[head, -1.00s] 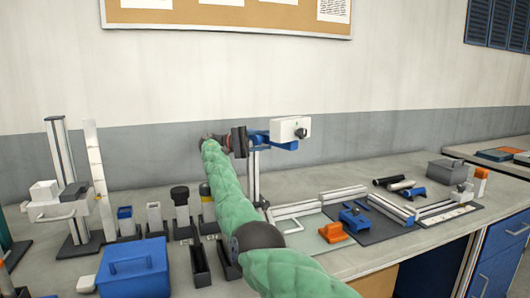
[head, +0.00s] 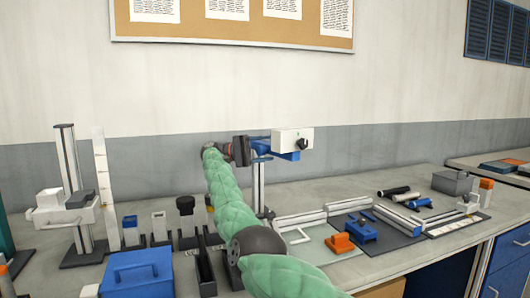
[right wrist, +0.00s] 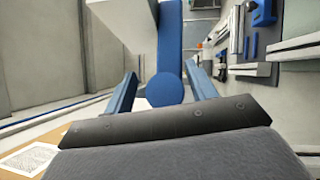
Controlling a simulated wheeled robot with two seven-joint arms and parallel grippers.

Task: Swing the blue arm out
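The blue arm (head: 289,155) sticks out sideways near the top of an upright post (head: 259,187) on the bench. A white box (head: 292,138) with a dark knob sits on it. In the right wrist view the blue arm (right wrist: 170,45) ends in a rounded blue end (right wrist: 165,89). My right gripper (head: 262,150) is at the arm's left end. In the right wrist view its two fingers (right wrist: 160,72) stand apart on either side of the arm, with a gap visible on the left. My left gripper is not in view.
A blue lidded box (head: 137,274), dark bins and a tall stand (head: 68,160) are at the left. White rails (head: 300,218), an orange block (head: 340,243) and a blue part (head: 359,229) lie to the right. A wall with a notice board (head: 306,30) is behind.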

